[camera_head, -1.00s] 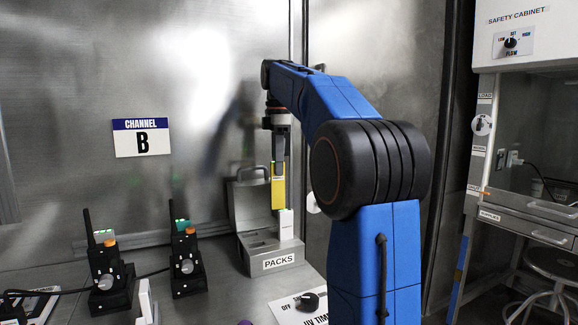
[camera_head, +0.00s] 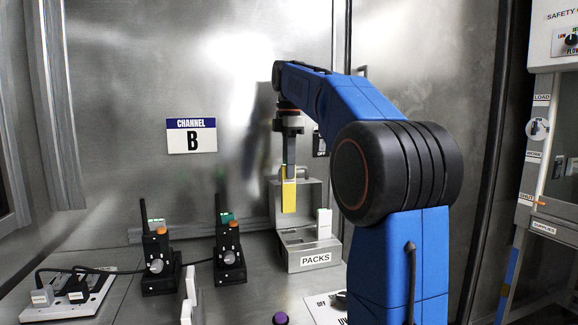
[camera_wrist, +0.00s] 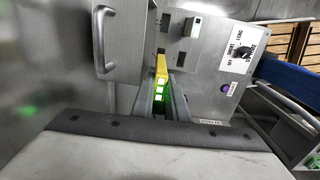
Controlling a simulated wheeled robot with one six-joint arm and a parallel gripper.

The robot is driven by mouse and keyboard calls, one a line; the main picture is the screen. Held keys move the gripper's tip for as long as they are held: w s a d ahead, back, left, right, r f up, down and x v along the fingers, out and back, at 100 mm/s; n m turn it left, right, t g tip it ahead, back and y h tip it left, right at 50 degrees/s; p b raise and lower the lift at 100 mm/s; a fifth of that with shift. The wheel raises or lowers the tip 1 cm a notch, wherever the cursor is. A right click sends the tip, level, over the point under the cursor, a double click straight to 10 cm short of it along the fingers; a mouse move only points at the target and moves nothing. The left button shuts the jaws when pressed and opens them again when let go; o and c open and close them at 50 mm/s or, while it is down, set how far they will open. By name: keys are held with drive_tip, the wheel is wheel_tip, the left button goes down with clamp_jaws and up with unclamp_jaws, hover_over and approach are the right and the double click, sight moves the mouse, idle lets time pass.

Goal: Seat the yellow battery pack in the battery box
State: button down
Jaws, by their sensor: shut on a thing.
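My gripper (camera_head: 289,172) points down and is shut on the yellow battery pack (camera_head: 289,197), which hangs upright. In the head view the pack is in front of the raised lid and over the left part of the open grey box labelled PACKS (camera_head: 314,258); its lower end looks clear of the box floor. A white pack (camera_head: 324,224) stands upright at the box's right side, apart from the yellow one. In the wrist view the yellow pack (camera_wrist: 161,66) shows between my fingers (camera_wrist: 163,95), with green light near them. The pack's lower end is hidden there.
Two black handsets (camera_head: 160,262) (camera_head: 229,252) stand in holders left of the box. A power strip with plugs (camera_head: 68,298) lies far left. A white upright piece (camera_head: 190,295) and a purple knob (camera_head: 281,318) are in front. The metal wall is close behind.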

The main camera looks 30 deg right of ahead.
hover_over(289, 212)
drive_tip(key=shift+w+d+f, duration=0.15)
drive_tip(key=shift+w+f, duration=0.05)
drive_tip(key=shift+f, duration=1.1)
drive_tip(key=shift+w+d+f, duration=0.1)
drive_tip(key=shift+w+f, duration=0.1)
drive_tip(key=shift+f, duration=4.6)
drive_tip(key=c, duration=1.7)
unclamp_jaws()
drive_tip(key=shift+o, duration=0.2)
drive_tip(key=shift+r, duration=0.1)
wheel_tip(289, 212, up, 16)
drive_tip(key=shift+r, duration=0.6)
drive_tip(key=shift+s, duration=0.15)
